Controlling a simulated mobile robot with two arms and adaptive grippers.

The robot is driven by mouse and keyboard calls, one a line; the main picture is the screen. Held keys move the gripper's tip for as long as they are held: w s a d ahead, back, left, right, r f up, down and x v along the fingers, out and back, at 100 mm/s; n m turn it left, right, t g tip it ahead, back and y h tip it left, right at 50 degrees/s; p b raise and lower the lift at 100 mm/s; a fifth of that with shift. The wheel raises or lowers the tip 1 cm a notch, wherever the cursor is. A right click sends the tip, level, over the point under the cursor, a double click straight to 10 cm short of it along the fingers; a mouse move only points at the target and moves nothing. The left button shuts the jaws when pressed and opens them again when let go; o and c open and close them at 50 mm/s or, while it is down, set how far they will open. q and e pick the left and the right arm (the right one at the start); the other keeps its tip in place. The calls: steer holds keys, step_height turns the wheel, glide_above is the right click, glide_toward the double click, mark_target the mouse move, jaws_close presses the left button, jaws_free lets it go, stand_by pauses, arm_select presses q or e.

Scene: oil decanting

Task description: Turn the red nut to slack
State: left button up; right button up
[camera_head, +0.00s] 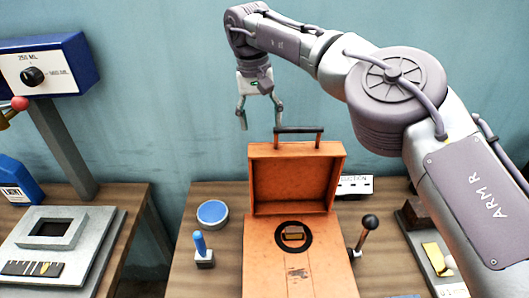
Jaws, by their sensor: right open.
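My right gripper (260,118) hangs open and empty, fingers down, in front of the blue wall, above and behind the orange case. A small red rounded part (19,103) shows at the far left edge, beside the grey post and next to a brass-coloured piece. It is the only clearly red part in view, and I cannot tell whether it is the nut. My right gripper is far to the right of it. My left gripper is not in view.
An orange case (262,262) with its lid raised stands on the middle table. A blue round lid (212,212), a blue-handled tool (200,245) and a black-knobbed lever (363,238) stand around it. A blue-and-white dial box (60,65) tops the grey post (62,145) at left.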

steer(key=f, duration=0.3)
steer(key=f+p, duration=0.1)
steer(key=f, duration=0.1)
steer(key=d+f, duration=0.1)
steer(key=f, duration=0.2)
steer(key=shift+f+p, duration=0.3)
steer(key=shift+f, duration=0.05)
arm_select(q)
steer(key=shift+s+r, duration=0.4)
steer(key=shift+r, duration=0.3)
arm_select(e)
steer(key=c, duration=1.2)
steer(key=shift+o, duration=0.2)
steer(key=shift+d+f+y+b, duration=0.1)
steer(key=shift+f+y+b, duration=0.05)
steer(key=shift+y+b, duration=0.8)
steer(key=shift+y, duration=0.35)
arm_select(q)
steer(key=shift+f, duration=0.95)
arm_select(e)
steer(key=shift+r, duration=0.2)
